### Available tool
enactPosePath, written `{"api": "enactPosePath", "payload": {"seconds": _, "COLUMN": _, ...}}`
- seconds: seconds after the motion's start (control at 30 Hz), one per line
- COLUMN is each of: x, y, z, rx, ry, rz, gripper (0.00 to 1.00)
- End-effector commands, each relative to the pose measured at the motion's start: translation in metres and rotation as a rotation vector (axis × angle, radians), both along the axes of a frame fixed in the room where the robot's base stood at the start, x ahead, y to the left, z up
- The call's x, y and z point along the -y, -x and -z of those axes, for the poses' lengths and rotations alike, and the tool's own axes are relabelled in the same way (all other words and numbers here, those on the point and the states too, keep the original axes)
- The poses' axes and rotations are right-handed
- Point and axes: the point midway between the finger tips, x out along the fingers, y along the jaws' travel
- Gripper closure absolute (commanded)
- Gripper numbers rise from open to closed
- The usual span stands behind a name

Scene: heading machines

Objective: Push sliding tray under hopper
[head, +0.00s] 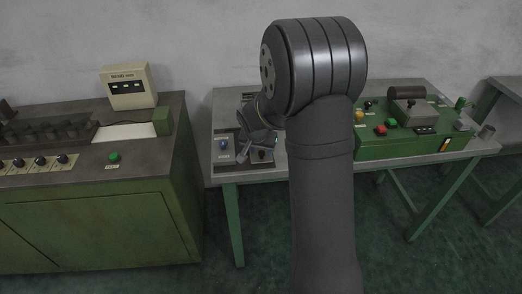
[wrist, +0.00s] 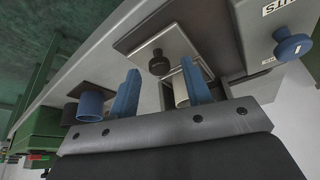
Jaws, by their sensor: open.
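My gripper (wrist: 160,68) is open, with its two blue fingers apart and nothing held between them. In the wrist view a dark round knob (wrist: 158,62) on a square light plate (wrist: 130,42) shows beyond and between the fingers; I cannot tell whether this plate is the sliding tray. A pale cylinder (wrist: 180,92) shows by the right finger and a blue cup-like part (wrist: 90,104) left of the left finger. In the head view my gripper (head: 256,143) is over the middle table's left end, partly hidden by my arm. I cannot clearly make out the hopper.
A blue knob (wrist: 291,46) stands on a labelled panel at the wrist view's right. In the head view a small button panel (head: 222,157) is left of my gripper. A green machine (head: 410,135) stands on the table's right. A green cabinet (head: 95,225) stands left, across a narrow gap.

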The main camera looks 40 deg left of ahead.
Motion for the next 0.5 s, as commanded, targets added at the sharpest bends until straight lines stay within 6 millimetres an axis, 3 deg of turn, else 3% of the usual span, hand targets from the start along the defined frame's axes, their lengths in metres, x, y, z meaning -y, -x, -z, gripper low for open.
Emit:
{"api": "enactPosePath", "payload": {"seconds": 0.37, "x": -0.0008, "y": -0.0024, "z": 0.006, "rx": 0.0, "ry": 0.0, "rz": 0.0, "gripper": 0.55}}
{"api": "enactPosePath", "payload": {"seconds": 0.5, "x": -0.0007, "y": -0.0023, "z": 0.0058, "rx": 0.0, "ry": 0.0, "rz": 0.0, "gripper": 0.79}}
